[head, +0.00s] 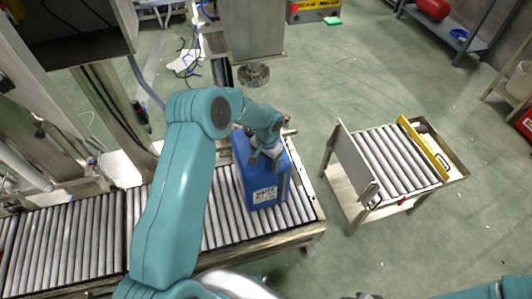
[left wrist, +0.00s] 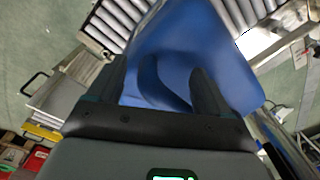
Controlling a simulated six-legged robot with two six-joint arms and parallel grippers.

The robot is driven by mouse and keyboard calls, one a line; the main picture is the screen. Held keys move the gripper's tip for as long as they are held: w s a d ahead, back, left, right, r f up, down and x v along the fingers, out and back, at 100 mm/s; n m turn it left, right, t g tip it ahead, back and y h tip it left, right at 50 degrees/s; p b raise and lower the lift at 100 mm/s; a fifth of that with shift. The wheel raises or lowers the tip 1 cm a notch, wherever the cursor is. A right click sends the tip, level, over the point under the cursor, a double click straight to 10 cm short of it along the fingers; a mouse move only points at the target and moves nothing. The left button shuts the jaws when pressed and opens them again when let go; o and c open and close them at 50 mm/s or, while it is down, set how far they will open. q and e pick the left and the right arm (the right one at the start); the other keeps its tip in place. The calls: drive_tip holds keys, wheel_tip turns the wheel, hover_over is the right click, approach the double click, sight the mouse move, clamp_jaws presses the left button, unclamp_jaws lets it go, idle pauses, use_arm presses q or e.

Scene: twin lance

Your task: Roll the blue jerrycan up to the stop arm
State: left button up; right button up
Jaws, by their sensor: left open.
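The blue jerrycan (head: 268,194), with a white label, stands on the roller conveyor (head: 225,222) near its right end. My left gripper (head: 264,160) is over the top of the jerrycan in the head view. In the left wrist view, my left gripper (left wrist: 160,82) is open, with blue jerrycan surface (left wrist: 175,45) behind and between its two fingers. Whether the fingers touch it I cannot tell. A short metal bar (head: 290,132) shows just behind the jerrycan; I cannot tell if it is the stop arm. A dark tip at the bottom edge may be my right gripper (head: 364,296); its jaws are not clear.
A separate roller cart (head: 385,160) stands to the right across a floor gap, with a grey plate (head: 352,165) on its near side and a yellow bar (head: 424,148) on its far side. A machine column (head: 250,30) stands behind the conveyor. The floor beyond is mostly clear.

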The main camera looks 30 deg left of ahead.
use_arm(q)
drive_tip(key=shift+f, duration=0.2)
clamp_jaws()
drive_tip(key=shift+c, duration=0.4)
unclamp_jaws()
drive_tip(key=o, duration=0.5)
drive_tip(key=r, duration=1.6)
drive_tip(key=shift+d+r, duration=0.2)
drive_tip(key=shift+d, duration=0.2)
